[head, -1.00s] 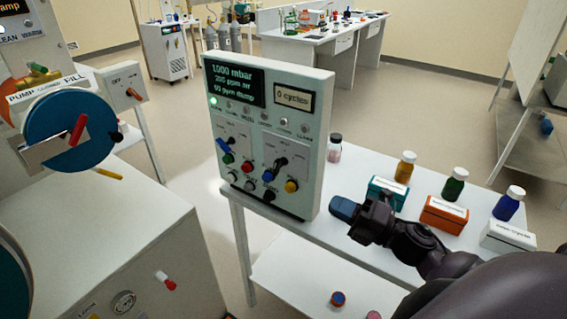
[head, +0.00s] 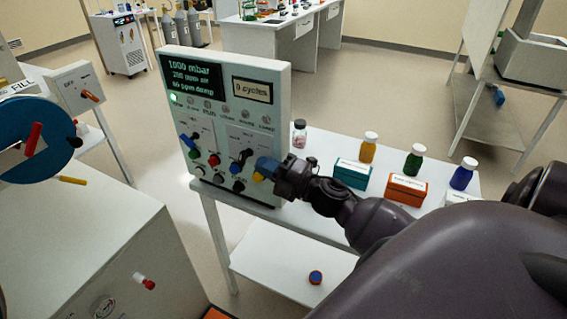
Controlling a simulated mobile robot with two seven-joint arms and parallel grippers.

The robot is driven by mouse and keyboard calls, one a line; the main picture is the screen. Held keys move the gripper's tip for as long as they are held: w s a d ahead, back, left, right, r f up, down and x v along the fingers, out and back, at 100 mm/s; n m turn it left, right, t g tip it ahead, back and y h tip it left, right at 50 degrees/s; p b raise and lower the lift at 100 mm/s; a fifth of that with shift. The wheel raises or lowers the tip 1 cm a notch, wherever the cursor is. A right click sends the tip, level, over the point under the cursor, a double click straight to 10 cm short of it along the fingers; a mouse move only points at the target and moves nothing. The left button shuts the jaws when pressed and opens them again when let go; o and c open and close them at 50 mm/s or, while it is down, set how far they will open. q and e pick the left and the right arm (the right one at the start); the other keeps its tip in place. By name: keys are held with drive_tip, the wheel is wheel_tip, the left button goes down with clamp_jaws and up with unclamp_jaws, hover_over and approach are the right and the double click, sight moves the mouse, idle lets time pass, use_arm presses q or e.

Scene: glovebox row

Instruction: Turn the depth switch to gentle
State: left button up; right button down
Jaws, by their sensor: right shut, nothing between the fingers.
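The control panel (head: 222,120) stands upright on the white table, with a dark readout at its top. Two lever switches sit on its face: one at the left (head: 189,141) and one at the right (head: 243,156). Their labels are too small to read, so I cannot tell which is the depth switch or where gentle lies. My right gripper (head: 264,168) is shut and empty, its blue tips close in front of the panel's lower right, by the yellow button (head: 258,177). I cannot tell whether it touches. My left gripper is out of view.
On the table (head: 320,151) right of the panel stand several bottles, a teal box (head: 352,174) and an orange box (head: 407,191). My right arm covers part of the table. A large cabinet with a blue disc (head: 35,140) stands at the left.

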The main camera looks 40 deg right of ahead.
sight(246, 156)
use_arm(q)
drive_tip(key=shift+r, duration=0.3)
use_arm(e)
drive_tip(key=shift+x, duration=1.55)
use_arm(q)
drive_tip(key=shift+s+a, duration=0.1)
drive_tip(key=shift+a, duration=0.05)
use_arm(e)
drive_tip(key=shift+d, duration=0.1)
